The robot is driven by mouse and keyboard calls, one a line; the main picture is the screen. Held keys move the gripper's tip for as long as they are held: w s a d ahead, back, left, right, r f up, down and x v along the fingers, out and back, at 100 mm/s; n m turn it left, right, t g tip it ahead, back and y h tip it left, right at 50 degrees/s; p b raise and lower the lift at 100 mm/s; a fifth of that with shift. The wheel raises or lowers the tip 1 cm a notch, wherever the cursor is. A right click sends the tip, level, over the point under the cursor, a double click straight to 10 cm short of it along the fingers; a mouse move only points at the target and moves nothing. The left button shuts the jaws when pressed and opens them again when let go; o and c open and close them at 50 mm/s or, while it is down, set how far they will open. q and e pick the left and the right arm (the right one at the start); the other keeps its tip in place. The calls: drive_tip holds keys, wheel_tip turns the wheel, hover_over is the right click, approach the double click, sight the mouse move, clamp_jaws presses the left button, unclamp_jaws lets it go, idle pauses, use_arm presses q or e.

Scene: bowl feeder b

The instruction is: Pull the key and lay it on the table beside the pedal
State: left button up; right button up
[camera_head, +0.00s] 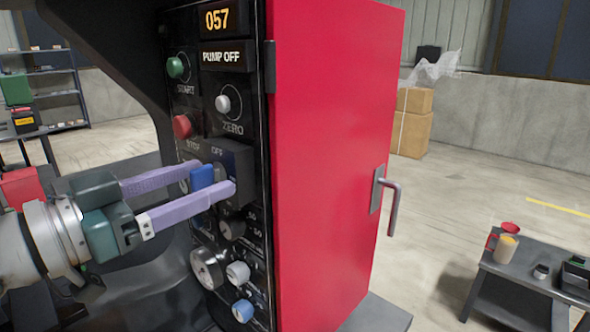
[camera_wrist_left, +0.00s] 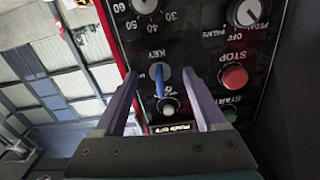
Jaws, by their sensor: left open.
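A blue key (camera_head: 201,177) stands out from the black control panel (camera_head: 257,215), and it also shows under the KEY label in the left wrist view (camera_wrist_left: 159,78). My left gripper (camera_head: 217,176) is open at the panel, with its two pale purple fingers on either side of the key. In the left wrist view the gripper (camera_wrist_left: 161,82) has clear gaps between the key and both fingers. My right gripper is not in view. A low dark table (camera_head: 520,271) is at the lower right. A black object (camera_head: 577,275) at its right edge is cut off; I cannot tell whether it is the pedal.
Knobs and a red button (camera_head: 182,126) crowd the panel around the key. A red cabinet door (camera_head: 330,150) with a grey handle (camera_head: 392,205) stands right of the panel. Mugs (camera_head: 505,249) and a small dark item (camera_head: 540,271) are on the table. Open floor surrounds it.

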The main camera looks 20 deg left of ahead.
sight(191, 186)
use_arm(q)
clamp_jaws()
idle(0.7)
idle(0.5)
drive_tip(key=shift+s, duration=0.1)
drive_tip(key=shift+p+v, duration=1.5)
drive_tip(key=shift+v, duration=1.15)
drive_tip(key=shift+s+a, duration=0.1)
drive_tip(key=shift+s, duration=0.15)
drive_tip(key=shift+f, duration=0.1)
